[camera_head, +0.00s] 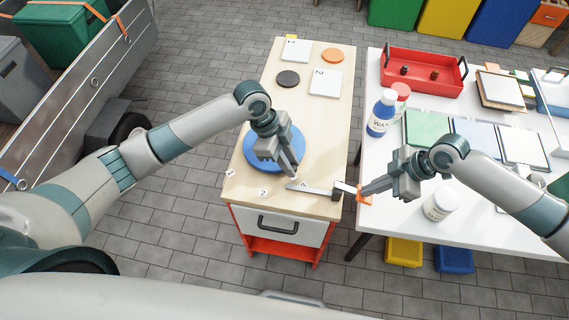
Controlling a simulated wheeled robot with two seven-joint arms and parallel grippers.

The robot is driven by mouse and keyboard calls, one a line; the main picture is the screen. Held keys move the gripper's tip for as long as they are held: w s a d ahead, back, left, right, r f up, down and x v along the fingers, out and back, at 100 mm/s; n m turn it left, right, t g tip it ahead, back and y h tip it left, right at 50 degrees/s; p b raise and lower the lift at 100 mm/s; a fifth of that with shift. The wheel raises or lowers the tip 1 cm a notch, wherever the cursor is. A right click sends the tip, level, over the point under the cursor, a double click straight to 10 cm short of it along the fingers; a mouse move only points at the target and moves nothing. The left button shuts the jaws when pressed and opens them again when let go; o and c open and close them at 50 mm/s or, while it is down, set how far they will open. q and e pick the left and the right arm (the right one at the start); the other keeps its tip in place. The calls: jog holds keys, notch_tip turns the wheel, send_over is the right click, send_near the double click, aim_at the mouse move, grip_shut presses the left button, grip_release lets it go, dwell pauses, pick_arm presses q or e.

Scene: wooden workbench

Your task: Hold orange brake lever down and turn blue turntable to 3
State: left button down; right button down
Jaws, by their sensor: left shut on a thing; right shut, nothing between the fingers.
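The blue turntable (252,158) is a round disc on the wooden workbench. My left gripper (294,173) points down at its right front rim and is shut on a part of it that the fingers hide. Small number cards lie in front of the disc: 1 (230,173) at the left and 2 (263,193) in the middle. A third card by the grey pointed bar is too small to read. The orange brake lever end (363,199) sticks out past the bench's right edge. My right gripper (362,190) is shut and empty, its tips over the lever; contact is unclear.
The wooden bench (333,120) carries white cards (325,83), a black disc (288,79) and an orange disc (332,55) at the back. A white table (385,222) at the right holds bottles (381,115), a red tray (422,85) and panels, close to my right arm.

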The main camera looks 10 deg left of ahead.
pick_arm(q)
jog(key=shift+w+d+n+t, duration=0.3)
jog(key=shift+w+d+n, duration=0.15)
jog(key=shift+d+n, duration=0.15)
dwell(0.3)
jog(key=c, duration=1.6)
grip_release()
jog(key=v, duration=1.2)
